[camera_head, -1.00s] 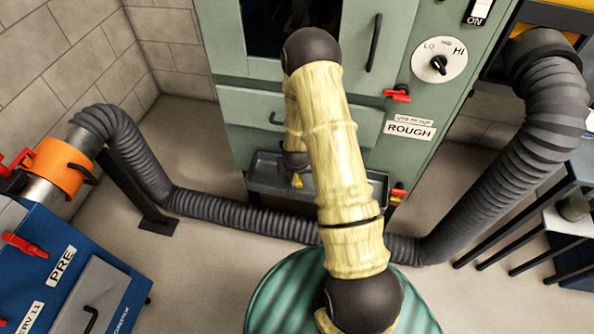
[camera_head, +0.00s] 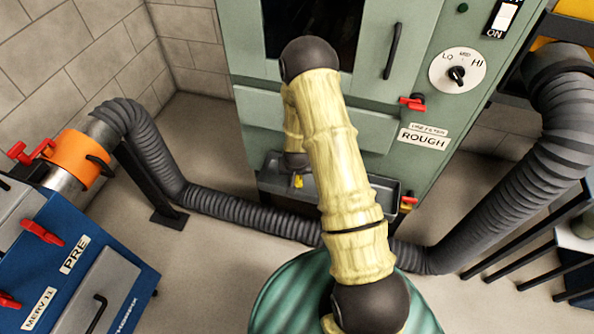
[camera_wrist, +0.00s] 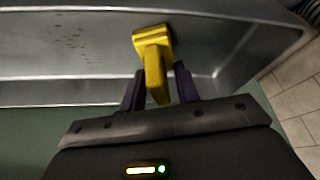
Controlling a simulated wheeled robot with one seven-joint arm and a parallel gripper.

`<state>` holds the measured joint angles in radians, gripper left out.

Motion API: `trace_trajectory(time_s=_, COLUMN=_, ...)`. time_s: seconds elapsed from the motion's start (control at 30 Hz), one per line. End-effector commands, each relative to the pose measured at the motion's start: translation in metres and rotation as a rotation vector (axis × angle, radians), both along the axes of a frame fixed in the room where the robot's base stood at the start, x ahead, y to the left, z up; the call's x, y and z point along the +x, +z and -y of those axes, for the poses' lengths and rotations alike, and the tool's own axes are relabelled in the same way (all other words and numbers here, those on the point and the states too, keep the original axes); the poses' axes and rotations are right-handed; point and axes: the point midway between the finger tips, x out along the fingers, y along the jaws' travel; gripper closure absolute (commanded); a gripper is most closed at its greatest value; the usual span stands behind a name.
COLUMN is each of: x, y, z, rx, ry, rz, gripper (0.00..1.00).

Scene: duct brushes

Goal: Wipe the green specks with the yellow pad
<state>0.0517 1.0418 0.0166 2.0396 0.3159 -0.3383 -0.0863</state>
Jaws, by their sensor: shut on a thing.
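The yellow pad (camera_wrist: 152,40) is in the wrist view, on a yellow handle that points down into my gripper (camera_wrist: 158,85). My gripper's two purple fingers are shut on the handle. The pad is over the grey metal tray (camera_wrist: 220,50); I cannot tell whether it touches the surface. Faint green specks (camera_wrist: 72,42) are on the tray to the left of the pad, apart from it. In the head view a bit of the yellow tool (camera_head: 298,181) shows at the tray (camera_head: 385,190) below the green cabinet. My arm hides the tray's middle and my gripper there.
The green cabinet (camera_head: 235,60) stands behind the tray, with a red lever (camera_head: 412,103) and a dial (camera_head: 457,72). A grey ribbed duct (camera_head: 235,208) runs along the floor below the tray. A blue unit (camera_head: 90,250) stands at left. Floor is bare between.

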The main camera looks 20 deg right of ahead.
Motion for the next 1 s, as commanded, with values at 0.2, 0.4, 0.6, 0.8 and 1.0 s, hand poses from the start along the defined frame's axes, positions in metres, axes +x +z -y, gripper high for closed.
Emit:
trace_trajectory(time_s=0.2, x=-0.002, y=-0.002, z=0.003, rx=-0.001, ry=-0.002, rz=-0.003, gripper=1.00)
trace_trajectory(time_s=0.4, x=-0.011, y=-0.002, z=0.014, rx=0.000, ry=-0.003, rz=-0.006, gripper=1.00)
trace_trajectory(time_s=0.6, x=-0.019, y=-0.001, z=0.027, rx=-0.001, ry=-0.003, rz=-0.007, gripper=1.00)
trace_trajectory(time_s=0.8, x=-0.025, y=-0.001, z=0.034, rx=0.000, ry=-0.002, rz=-0.006, gripper=1.00)
trace_trajectory(time_s=1.0, x=-0.024, y=0.000, z=0.034, rx=0.000, ry=-0.001, rz=-0.006, gripper=1.00)
